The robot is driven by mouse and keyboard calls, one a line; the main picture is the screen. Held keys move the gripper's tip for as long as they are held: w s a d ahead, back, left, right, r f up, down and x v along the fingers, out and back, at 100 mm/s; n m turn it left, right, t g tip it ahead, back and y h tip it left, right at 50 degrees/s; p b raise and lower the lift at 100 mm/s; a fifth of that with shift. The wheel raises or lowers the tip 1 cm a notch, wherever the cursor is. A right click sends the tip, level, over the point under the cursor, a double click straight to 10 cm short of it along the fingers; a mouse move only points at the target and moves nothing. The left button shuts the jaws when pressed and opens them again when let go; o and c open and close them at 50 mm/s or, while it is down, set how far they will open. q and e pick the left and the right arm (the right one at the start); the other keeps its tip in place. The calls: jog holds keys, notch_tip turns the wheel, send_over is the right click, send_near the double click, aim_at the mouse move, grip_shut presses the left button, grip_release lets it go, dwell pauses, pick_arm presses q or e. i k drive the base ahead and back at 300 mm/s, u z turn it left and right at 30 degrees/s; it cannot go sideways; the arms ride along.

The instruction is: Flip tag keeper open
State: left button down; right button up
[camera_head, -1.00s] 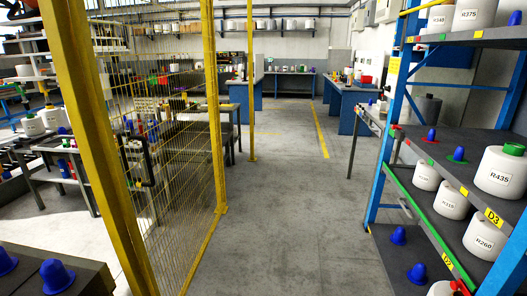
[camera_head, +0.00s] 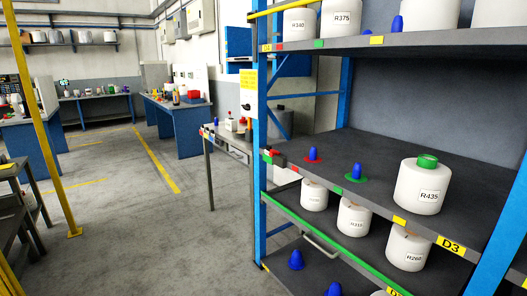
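I cannot tell for sure which part is the tag keeper. Small red, white and green pieces (camera_head: 268,155) sit at the left front end of the rack's middle shelf. A white box with a yellow label (camera_head: 249,90) is fixed to the rack's left blue post. A yellow tag marked D3 (camera_head: 451,245) is on the middle shelf's front edge. Smaller yellow tags (camera_head: 399,221) and a green one (camera_head: 319,43) are on the shelf edges. Neither of my grippers shows.
The blue rack (camera_head: 260,180) fills the right side. It holds white yarn bobbins, including R435 (camera_head: 422,188), and blue cones (camera_head: 313,154). A grey table (camera_head: 230,138) stands behind its left end. The floor (camera_head: 150,230) at centre left is clear. A yellow post (camera_head: 40,110) stands left.

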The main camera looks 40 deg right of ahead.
aim_at(272, 153)
jog(key=z, duration=0.75)
jog(key=i, duration=1)
jog(key=z, duration=1.45)
jog(key=i, duration=0.45)
jog(key=z, duration=0.35)
